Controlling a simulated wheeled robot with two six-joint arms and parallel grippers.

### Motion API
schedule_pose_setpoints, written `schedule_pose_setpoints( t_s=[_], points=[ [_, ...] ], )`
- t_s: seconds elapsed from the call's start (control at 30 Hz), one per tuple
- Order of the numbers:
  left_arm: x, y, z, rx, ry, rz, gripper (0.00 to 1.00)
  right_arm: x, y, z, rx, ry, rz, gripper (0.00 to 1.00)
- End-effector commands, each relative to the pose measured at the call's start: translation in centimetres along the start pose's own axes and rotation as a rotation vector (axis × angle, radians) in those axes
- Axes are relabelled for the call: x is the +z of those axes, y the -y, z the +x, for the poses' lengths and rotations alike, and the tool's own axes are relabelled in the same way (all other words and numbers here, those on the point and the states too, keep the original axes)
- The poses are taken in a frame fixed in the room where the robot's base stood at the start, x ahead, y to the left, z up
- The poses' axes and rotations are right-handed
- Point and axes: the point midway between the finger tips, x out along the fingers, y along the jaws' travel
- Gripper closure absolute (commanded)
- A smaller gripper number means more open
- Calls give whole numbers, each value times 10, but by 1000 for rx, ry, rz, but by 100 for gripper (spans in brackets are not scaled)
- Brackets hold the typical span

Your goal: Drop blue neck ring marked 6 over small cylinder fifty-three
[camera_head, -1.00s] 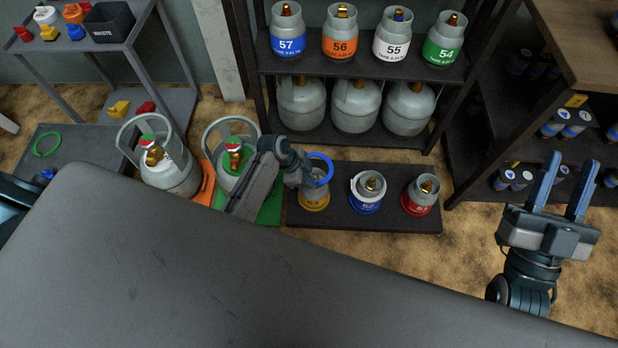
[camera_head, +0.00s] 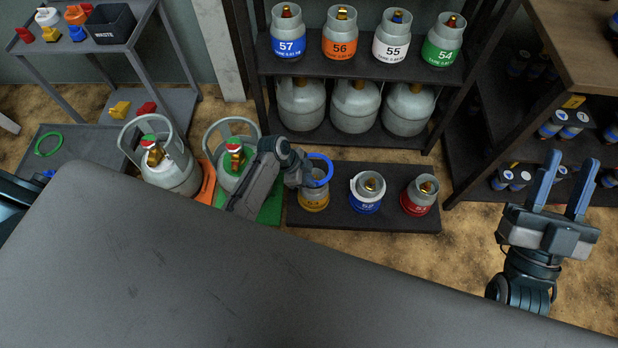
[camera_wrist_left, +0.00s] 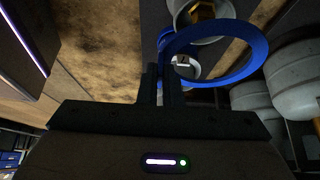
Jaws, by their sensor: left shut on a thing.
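My left gripper (camera_head: 306,176) is shut on a blue ring (camera_head: 331,167), which it holds by its edge. The ring also shows in the left wrist view (camera_wrist_left: 259,65), gripped between the fingers. In the head view the ring overlaps the top of a small grey cylinder with a yellow-orange band (camera_head: 313,202) on the low dark platform. This cylinder stands left of 52 and 51; its number is not readable, and the ring's mark is not visible. I cannot tell the ring's height above it. My right gripper (camera_head: 564,184) is open and empty at the right.
The blue-banded 52 (camera_head: 366,206) wears a white ring, and the red-banded 51 (camera_head: 418,209) stands at its right. Two larger cylinders (camera_head: 172,173) (camera_head: 228,180) stand at the left. A shelf (camera_head: 400,73) with numbered cylinders is behind. A grey surface (camera_head: 220,270) fills the foreground.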

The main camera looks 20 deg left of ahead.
Motion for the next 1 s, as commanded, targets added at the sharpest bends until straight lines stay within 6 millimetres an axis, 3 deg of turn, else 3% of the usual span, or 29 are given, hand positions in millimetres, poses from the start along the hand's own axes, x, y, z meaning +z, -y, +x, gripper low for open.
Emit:
schedule_pose_setpoints(
  t_s=[1.0],
  points=[
    [14, 0, 25, 1, 0, 1, 100, 15, 1, -13, 0, 0, 0, 64]
  ],
)
